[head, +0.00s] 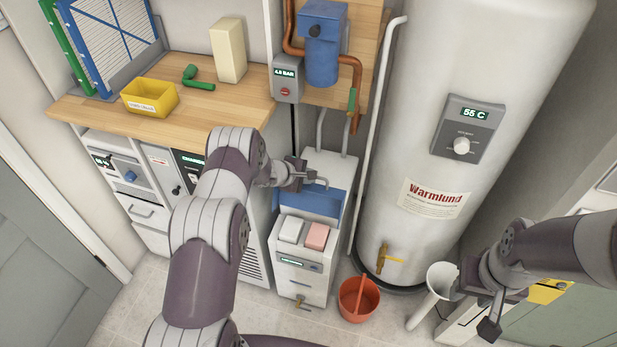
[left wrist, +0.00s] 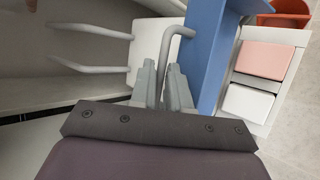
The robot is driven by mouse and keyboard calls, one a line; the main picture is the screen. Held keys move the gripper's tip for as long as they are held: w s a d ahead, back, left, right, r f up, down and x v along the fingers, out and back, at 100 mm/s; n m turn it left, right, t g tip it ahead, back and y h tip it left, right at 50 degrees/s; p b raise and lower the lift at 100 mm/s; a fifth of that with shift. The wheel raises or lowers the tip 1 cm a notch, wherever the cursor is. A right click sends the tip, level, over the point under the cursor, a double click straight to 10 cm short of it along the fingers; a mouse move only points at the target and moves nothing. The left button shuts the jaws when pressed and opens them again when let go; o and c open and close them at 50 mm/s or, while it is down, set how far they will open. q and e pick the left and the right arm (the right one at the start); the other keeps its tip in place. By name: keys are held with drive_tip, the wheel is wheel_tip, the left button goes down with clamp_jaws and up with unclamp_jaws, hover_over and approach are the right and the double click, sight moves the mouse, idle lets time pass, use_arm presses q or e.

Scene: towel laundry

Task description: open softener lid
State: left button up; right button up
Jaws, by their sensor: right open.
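The softener is a white cabinet (head: 305,282) with a blue lid (head: 308,203), in the middle of the head view. In the left wrist view the blue lid (left wrist: 212,50) lies just right of my fingers, with a bent grey bar handle (left wrist: 186,34) at its edge. My left gripper (head: 312,181) is at this handle; in the left wrist view its fingers (left wrist: 164,80) close around the bar, with the contact partly hidden. My right gripper (head: 478,303) is open at the lower right, away from the softener.
A white block (head: 290,229) and pink block (head: 317,235) sit on the softener's front. A red bucket (head: 357,301) stands on the floor beside it. The water heater (head: 440,140) is close on the right, the wooden counter (head: 185,108) on the left. Grey pipes rise behind.

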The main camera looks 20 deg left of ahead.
sight(311, 187)
use_arm(q)
drive_tip(key=shift+o, duration=1.1)
drive_tip(key=shift+r, duration=0.2)
drive_tip(key=shift+s, duration=0.1)
drive_tip(key=shift+f, duration=0.15)
drive_tip(key=r, duration=0.3)
drive_tip(key=d+r, duration=0.1)
drive_tip(key=r, duration=0.1)
drive_tip(key=s+d+r, duration=0.2)
drive_tip(key=d+r, duration=0.4)
drive_tip(key=d, duration=0.4)
drive_tip(key=shift+s+d, duration=0.2)
drive_tip(key=shift+d, duration=0.05)
drive_tip(key=shift+r, duration=0.1)
